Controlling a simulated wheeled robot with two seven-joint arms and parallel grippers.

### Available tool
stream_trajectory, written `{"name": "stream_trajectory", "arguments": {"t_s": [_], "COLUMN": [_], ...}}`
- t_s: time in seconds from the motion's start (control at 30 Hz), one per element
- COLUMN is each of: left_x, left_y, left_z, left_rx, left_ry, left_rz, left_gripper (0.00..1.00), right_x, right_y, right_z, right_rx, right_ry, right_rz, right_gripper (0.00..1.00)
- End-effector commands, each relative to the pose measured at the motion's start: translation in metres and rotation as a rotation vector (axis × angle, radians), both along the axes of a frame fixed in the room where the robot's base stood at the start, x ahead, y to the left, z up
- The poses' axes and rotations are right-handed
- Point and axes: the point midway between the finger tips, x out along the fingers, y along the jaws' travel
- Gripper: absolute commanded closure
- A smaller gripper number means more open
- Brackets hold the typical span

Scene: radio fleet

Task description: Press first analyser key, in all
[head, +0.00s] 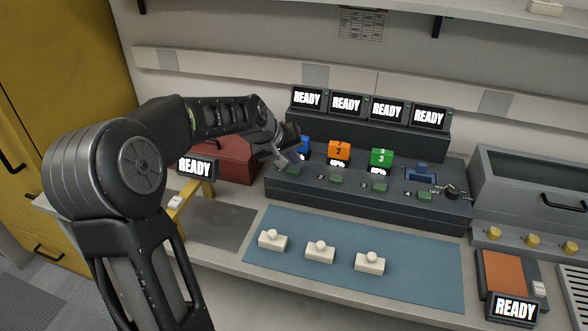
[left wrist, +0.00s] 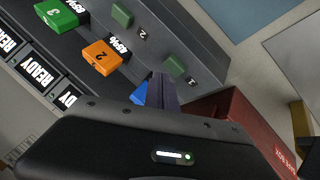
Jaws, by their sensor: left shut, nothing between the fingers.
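The dark analyser console (head: 330,197) stands at the back of the bench with a row of green keys. Its first green key (head: 293,170) is at the left end and also shows in the left wrist view (left wrist: 174,66). My left gripper (head: 291,157) is shut and empty, just above and behind this key; I cannot tell whether it touches. A blue block (head: 304,145) is partly hidden behind the gripper. An orange block 2 (head: 339,150) and a green block 3 (head: 381,158) sit in their bays. The fourth bay (head: 420,174) looks empty.
A blue mat (head: 420,262) with three white knobbed pieces (head: 320,252) lies in front. A red box (head: 232,160) stands left of the console, with a yellow-framed device (head: 190,200) near it. A grey cabinet (head: 520,195) and an orange-padded device (head: 503,275) are at right.

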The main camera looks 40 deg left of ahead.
Motion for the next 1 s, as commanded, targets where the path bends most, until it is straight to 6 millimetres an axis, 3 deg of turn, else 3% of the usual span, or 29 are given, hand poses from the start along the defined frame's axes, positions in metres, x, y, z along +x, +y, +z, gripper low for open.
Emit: {"name": "stream_trajectory", "arguments": {"t_s": [1.0], "left_x": [0.0001], "left_y": [-0.0001], "left_z": [-0.0085], "left_rx": [0.000], "left_ry": [0.000], "left_rz": [0.000], "left_gripper": [1.00], "right_x": [-0.0001], "right_y": [0.0000], "right_z": [-0.0083], "right_rx": [0.000], "right_ry": [0.000], "right_rz": [0.000], "right_gripper": [0.64]}}
